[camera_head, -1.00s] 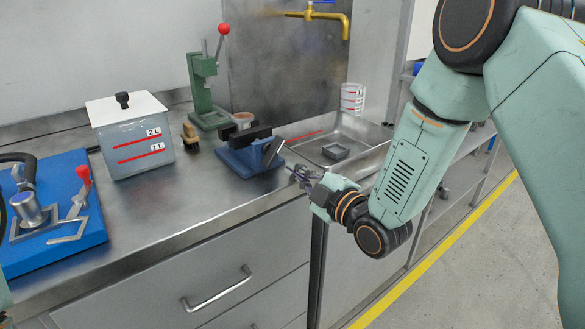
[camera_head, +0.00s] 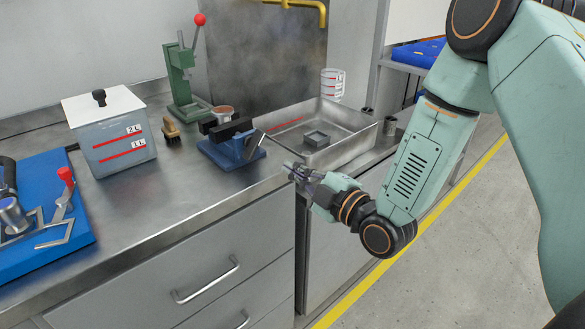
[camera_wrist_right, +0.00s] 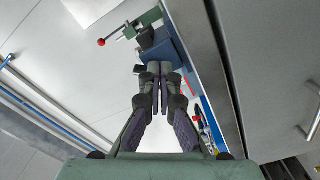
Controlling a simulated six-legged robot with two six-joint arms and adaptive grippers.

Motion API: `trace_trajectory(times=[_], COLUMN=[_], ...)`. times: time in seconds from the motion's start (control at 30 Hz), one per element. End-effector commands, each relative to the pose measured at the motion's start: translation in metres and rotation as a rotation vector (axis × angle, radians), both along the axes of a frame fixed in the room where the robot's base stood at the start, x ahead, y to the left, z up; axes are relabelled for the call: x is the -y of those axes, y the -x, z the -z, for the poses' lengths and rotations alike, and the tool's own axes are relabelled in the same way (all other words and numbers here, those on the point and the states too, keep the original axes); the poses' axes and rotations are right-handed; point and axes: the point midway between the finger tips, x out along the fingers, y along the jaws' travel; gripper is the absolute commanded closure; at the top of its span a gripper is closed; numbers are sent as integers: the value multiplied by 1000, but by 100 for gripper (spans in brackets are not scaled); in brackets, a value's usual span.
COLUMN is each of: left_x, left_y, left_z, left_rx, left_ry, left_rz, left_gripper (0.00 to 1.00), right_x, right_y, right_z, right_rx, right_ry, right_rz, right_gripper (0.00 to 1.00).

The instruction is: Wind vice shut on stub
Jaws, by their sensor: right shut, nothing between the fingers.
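The blue vice (camera_head: 229,152) with dark jaws stands near the counter's front edge, beside the sink. A flat grey bar (camera_head: 254,144), seemingly its handle, slants up at its right end. I cannot make out a stub between the jaws. My right gripper (camera_head: 288,166) is shut and empty, just right of the vice and apart from it, over the counter's front edge. In the right wrist view its fingers (camera_wrist_right: 153,72) are together, with the blue vice (camera_wrist_right: 164,52) beyond the tips. My left gripper is not in view.
Behind the vice stand a green press (camera_head: 184,85) with a red-knobbed lever, a brush (camera_head: 171,131) and a brown round pot (camera_head: 222,111). A lidded tank (camera_head: 115,145) and a blue board (camera_head: 40,230) are left. The steel sink (camera_head: 345,150) is right. The front counter is clear.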

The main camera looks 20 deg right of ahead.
Motion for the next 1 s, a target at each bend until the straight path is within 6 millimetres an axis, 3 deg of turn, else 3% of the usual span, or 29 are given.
trace_trajectory(times=[0.1, 0.37, 0.57, 1.0], left_x=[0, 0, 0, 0], left_y=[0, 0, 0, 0], left_z=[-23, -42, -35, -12], left_rx=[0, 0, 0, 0], left_ry=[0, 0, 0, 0], left_rz=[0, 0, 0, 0], left_gripper=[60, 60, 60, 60], right_x=[8, 18, 15, -2], right_y=[0, 1, -7, -54], right_z=[-17, -27, -24, -24], right_rx=[1, 2, 3, 3], right_ry=[-1, 0, 4, 3], right_rz=[3, 3, -2, 0], right_gripper=[100, 100, 100, 100])
